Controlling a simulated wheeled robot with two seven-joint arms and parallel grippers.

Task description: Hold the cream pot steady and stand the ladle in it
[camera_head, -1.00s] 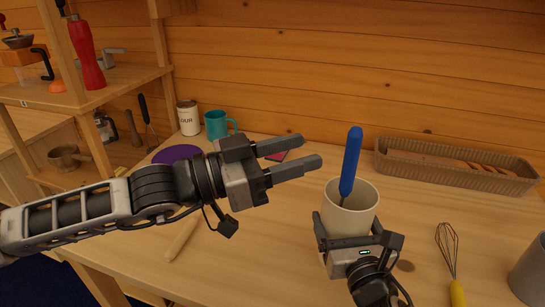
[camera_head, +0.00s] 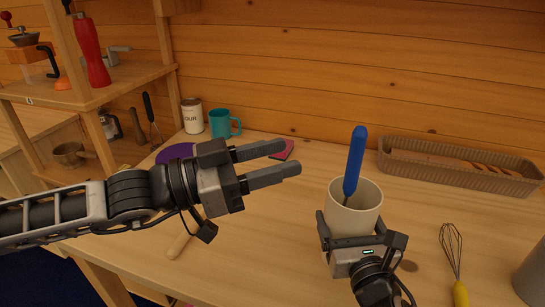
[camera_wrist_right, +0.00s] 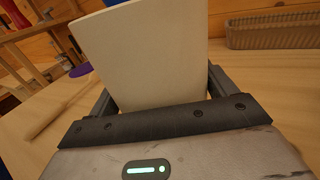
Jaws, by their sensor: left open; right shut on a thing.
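The cream pot (camera_head: 353,215) stands upright on the wooden table, right of centre in the head view. My right gripper (camera_head: 352,238) is shut around the pot's lower part; the right wrist view shows the pot wall (camera_wrist_right: 145,55) between its fingers. The ladle stands in the pot with its blue handle (camera_head: 355,160) sticking up, leaning slightly. Its lower end is hidden inside the pot. My left gripper (camera_head: 270,163) is open and empty, to the left of the pot and apart from the ladle.
A long basket with bread (camera_head: 455,170) lies at the back right. A whisk with a yellow handle (camera_head: 455,265) and a grey container (camera_head: 532,280) are at the right. A teal mug (camera_head: 220,124), flour tin (camera_head: 192,117), purple disc (camera_head: 176,152) and rolling pin (camera_head: 180,243) are at the left.

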